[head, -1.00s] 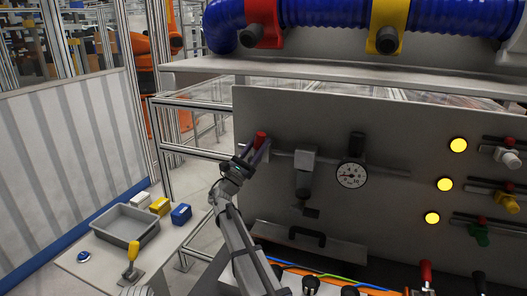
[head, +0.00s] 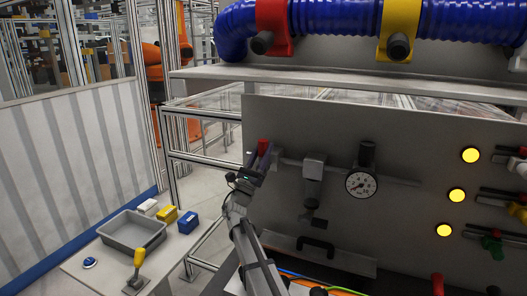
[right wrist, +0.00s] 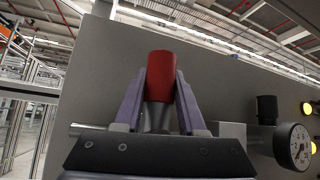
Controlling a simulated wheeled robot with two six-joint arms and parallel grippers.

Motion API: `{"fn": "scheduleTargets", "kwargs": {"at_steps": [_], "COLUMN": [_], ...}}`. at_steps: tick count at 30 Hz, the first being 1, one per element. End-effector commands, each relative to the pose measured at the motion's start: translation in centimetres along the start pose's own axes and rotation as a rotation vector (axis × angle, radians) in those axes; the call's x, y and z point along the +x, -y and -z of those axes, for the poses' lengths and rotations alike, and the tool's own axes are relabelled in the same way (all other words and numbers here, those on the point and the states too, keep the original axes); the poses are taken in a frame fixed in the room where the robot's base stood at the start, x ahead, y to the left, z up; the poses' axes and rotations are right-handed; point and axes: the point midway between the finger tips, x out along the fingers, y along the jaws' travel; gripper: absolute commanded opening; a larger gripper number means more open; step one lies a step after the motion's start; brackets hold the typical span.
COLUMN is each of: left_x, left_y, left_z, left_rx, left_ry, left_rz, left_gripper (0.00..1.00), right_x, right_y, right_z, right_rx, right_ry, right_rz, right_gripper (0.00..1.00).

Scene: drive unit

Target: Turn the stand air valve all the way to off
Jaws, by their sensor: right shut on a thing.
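The stand air valve has a red handle (head: 263,146) at the left end of a horizontal grey pipe (head: 400,180) on the grey panel. My right gripper (head: 257,160) is at this handle, with its arm coming up from below. In the right wrist view the red handle (right wrist: 161,75) sits between the two purple fingers of my gripper (right wrist: 160,98), which are shut on it. There the handle points up, across the pipe (right wrist: 85,130), with a grey stem below it. The valve body is mostly hidden behind the gripper. My left gripper is out of view.
A pressure gauge (head: 361,184) and a grey filter unit (head: 313,180) sit on the pipe to the right. A shelf edge (head: 350,88) juts out above the panel. A side table with a grey tray (head: 134,231) stands at the lower left.

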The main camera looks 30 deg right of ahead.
Motion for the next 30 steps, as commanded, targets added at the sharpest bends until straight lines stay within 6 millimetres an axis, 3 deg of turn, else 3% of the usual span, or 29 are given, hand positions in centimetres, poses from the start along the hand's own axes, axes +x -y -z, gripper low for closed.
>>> {"fn": "scheduleTargets", "kwargs": {"at_steps": [2,3,10,22,30], "left_x": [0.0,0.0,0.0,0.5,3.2], "left_y": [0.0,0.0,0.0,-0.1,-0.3], "left_z": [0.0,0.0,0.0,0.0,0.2], "left_rx": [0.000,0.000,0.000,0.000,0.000], "left_ry": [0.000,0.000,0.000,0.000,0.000], "left_rz": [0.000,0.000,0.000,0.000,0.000], "left_gripper": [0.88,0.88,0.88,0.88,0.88], "right_x": [0.0,0.0,0.0,-0.7,-4.2], "right_y": [0.0,0.0,0.0,0.0,0.1], "right_z": [0.0,0.0,0.0,0.1,0.3], "right_rx": [-0.005,-0.005,-0.002,-0.001,0.000], "right_ry": [0.001,0.001,0.001,0.000,0.001], "right_rz": [-0.002,-0.002,-0.001,0.000,-0.001], "right_gripper": [0.00,0.43,0.69,0.69,0.69]}}
